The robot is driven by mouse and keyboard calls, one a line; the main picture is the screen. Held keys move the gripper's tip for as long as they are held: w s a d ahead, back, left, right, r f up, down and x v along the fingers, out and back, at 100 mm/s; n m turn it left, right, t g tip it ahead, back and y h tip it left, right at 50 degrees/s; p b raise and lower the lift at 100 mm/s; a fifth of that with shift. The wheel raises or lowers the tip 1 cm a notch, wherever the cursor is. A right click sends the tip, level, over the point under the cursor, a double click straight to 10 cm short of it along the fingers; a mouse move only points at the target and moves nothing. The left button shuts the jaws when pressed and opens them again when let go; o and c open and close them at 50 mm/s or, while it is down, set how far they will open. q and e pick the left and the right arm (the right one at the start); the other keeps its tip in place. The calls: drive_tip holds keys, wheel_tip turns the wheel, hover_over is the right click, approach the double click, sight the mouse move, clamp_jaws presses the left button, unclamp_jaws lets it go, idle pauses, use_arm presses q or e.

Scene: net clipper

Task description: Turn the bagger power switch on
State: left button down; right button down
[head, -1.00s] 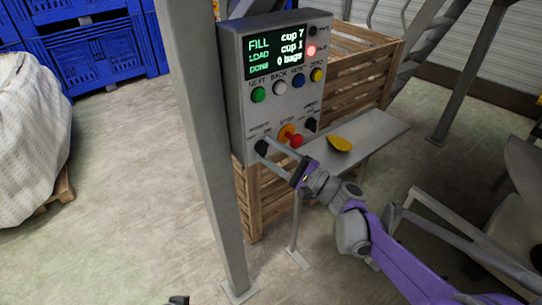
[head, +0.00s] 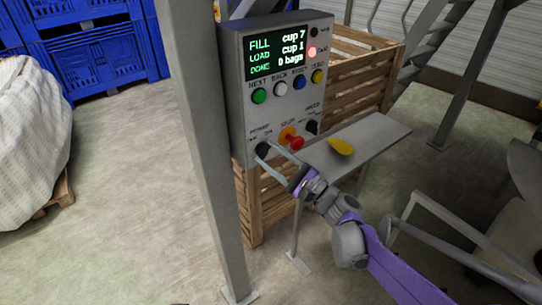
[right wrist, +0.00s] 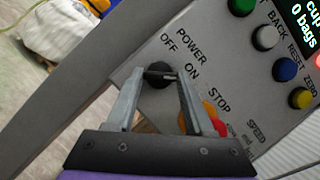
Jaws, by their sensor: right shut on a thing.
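The grey bagger control box (head: 243,110) hangs on a post, with a lit display on top. Its black power knob (head: 262,149) is at the lower left of the panel. In the right wrist view the knob (right wrist: 156,80) sits below the words POWER, OFF and ON, with a pale pointer line across its top. My right gripper (head: 269,149) reaches in from the right, shut on the knob with one finger on each side. The fingers (right wrist: 158,88) also show in the right wrist view. My left gripper is not visible.
A red stop button (head: 296,143) on an orange base is close right of the knob. A grey shelf (head: 375,138) with a yellow scoop-like item (head: 340,146) juts out below the box. A slatted wooden crate (head: 360,75) stands behind. A post (head: 205,130) is close left.

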drive_tip(key=shift+c, duration=1.4)
unclamp_jaws()
drive_tip(key=v, duration=1.1)
drive_tip(key=shift+b, duration=0.35)
drive_tip(key=shift+a, duration=0.1)
